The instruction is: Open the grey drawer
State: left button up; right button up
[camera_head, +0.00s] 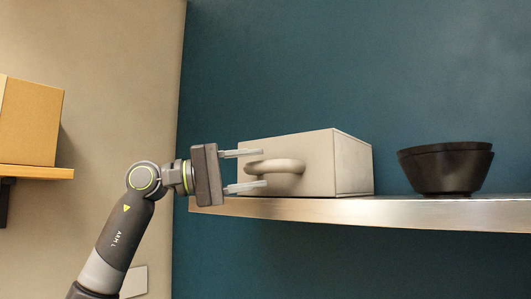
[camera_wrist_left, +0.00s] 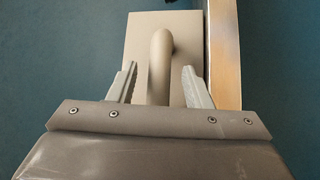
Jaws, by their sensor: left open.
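My left gripper (camera_head: 252,170) is open, with one finger above and one below the handle's level, close to the front. In the left wrist view the drawer front (camera_wrist_left: 138,45) is ahead and the handle (camera_wrist_left: 160,65) stands between the open fingers (camera_wrist_left: 160,85), apart from both. The handle's near end is partly hidden by the gripper body. My right gripper is not in view.
The metal-edged shelf (camera_head: 420,212) runs to the right; its edge shows beside the drawer in the left wrist view (camera_wrist_left: 224,55). Dark bowls (camera_head: 446,168) stand on it right of the drawer. A cardboard box (camera_head: 30,120) sits on a wooden shelf (camera_head: 38,172) at far left.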

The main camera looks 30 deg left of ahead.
aim_at(301, 169)
pick_arm(q)
jog(key=shift+p+x, duration=0.5)
jog(key=shift+x, duration=1.05)
grip_shut()
